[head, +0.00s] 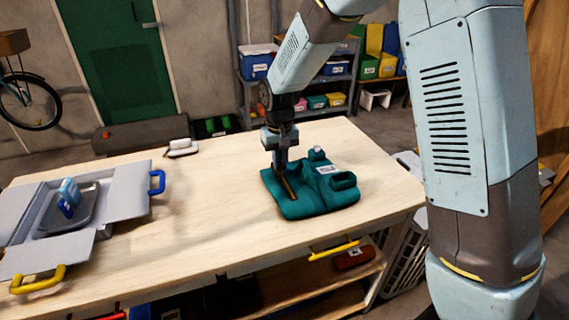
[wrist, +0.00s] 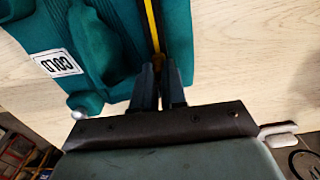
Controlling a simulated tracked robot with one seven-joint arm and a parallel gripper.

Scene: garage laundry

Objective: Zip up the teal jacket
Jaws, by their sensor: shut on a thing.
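The teal jacket (head: 307,200) lies on the wooden table, right of the middle in the head view. It also shows in the wrist view (wrist: 110,35), with a white label reading "COLD" (wrist: 58,63). A yellow zip line (wrist: 152,25) runs along the jacket and ends between my fingertips. My gripper (head: 281,165) is over the jacket's upper left part, pointing down. In the wrist view my gripper (wrist: 158,82) is shut on a small yellow-orange zip pull (wrist: 158,62), mostly hidden by the fingers.
An open grey box (head: 110,205) with blue and yellow handles stands on the table's left, holding a tray and a blue item. A small white object (head: 181,147) lies at the back edge. The table (head: 205,215) is clear between box and jacket.

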